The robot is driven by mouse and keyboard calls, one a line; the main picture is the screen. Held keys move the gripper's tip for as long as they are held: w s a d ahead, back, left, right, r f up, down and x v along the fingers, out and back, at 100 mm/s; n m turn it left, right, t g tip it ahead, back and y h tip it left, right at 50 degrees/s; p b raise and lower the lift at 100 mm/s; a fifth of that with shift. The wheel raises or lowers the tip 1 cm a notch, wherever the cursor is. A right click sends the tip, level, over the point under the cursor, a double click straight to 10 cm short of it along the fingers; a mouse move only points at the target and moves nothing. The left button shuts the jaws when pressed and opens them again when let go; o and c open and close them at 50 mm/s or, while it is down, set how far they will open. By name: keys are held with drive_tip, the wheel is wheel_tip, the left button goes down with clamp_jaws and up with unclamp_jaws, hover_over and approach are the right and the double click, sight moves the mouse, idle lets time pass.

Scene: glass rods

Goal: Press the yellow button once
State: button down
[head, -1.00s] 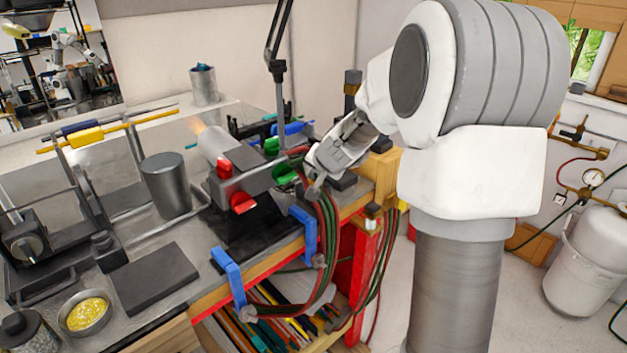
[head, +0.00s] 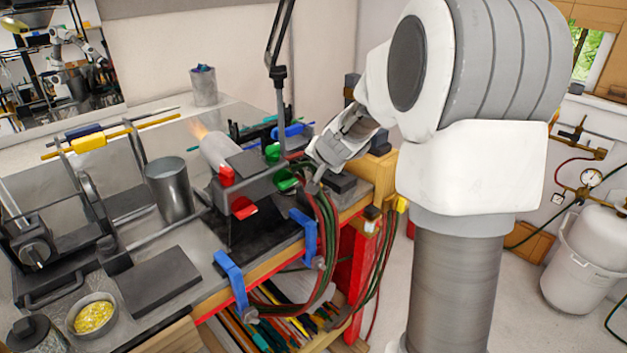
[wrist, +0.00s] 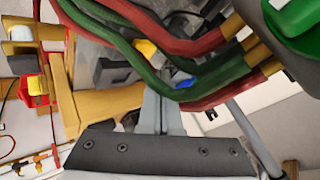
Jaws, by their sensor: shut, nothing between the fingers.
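My gripper (head: 314,180) is shut and empty, pointing down at the right end of the bench beside the torch and its red and green hoses. In the wrist view its fingertips (wrist: 161,92) are partly behind a green hose. A small yellow piece (wrist: 145,48), possibly the yellow button, shows just beyond the fingertips beside a dark grey box; I cannot tell whether they touch. Another yellow piece (head: 401,204) is at the bench's right edge, to the right of my gripper. I cannot tell for certain which is the button.
Red and green hoses (head: 326,230) loop over the bench front, close to my gripper. The torch (head: 220,150) with red and green knobs stands to the left. Blue clamps (head: 230,277) grip the front edge. A wooden block (head: 378,172) is at the right.

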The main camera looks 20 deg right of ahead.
drive_tip(key=shift+r+p, duration=1.35)
drive_tip(key=shift+r, duration=0.65)
drive_tip(key=shift+f, duration=0.1)
